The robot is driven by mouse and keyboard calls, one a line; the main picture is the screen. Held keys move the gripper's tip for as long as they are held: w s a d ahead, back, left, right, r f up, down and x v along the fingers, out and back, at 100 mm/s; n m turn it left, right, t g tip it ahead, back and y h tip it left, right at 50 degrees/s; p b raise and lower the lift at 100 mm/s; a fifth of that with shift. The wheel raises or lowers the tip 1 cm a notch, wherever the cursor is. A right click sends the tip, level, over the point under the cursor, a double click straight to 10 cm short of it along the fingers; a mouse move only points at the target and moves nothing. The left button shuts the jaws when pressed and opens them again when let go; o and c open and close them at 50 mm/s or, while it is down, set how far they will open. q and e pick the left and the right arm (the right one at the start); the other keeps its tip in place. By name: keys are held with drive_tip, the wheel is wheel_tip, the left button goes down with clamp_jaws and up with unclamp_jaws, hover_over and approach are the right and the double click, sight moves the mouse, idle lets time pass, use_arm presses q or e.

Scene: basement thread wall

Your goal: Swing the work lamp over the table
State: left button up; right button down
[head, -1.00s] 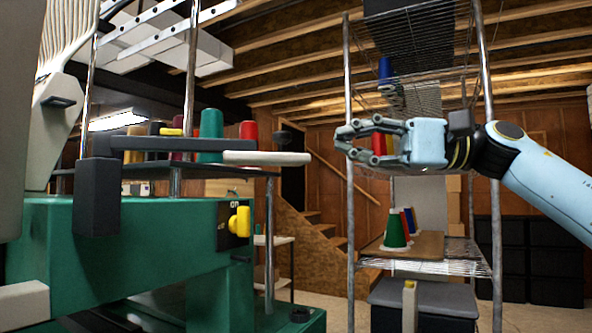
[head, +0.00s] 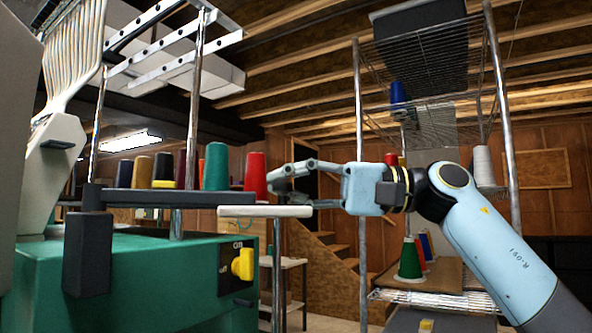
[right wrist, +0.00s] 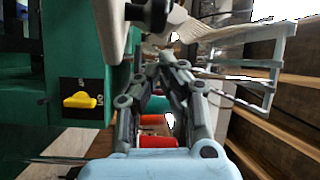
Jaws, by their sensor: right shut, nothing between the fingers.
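A pale flat bar (head: 265,211) sits at the end of a dark horizontal arm (head: 165,198) on a dark upright block, beside the green machine; it looks like the work lamp. It also shows in the right wrist view as a pale piece (right wrist: 112,28) left of the fingers. My right gripper (head: 274,181) is shut and empty, its fingertips just above the pale bar in the head view; contact cannot be told. In the right wrist view its fingers (right wrist: 163,66) meet ahead. A table under the lamp cannot be made out. My left gripper is out of view.
The green machine (head: 150,275) with a yellow switch (head: 243,264) fills the lower left. Several thread cones, one red (head: 255,176), stand behind the arm. A wire shelf rack (head: 420,298) stands right. A small white-topped table (head: 284,262) is behind.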

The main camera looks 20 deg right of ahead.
drive_tip(key=s, duration=0.2)
drive_tip(key=s+p, duration=0.1)
drive_tip(key=shift+s+d+f, duration=0.15)
drive_tip(key=shift+s+f, duration=0.2)
drive_tip(key=shift+f, duration=0.05)
drive_tip(key=shift+s+f+b, duration=0.1)
drive_tip(key=shift+s+b, duration=0.15)
drive_tip(key=shift+b, duration=0.05)
idle(0.3)
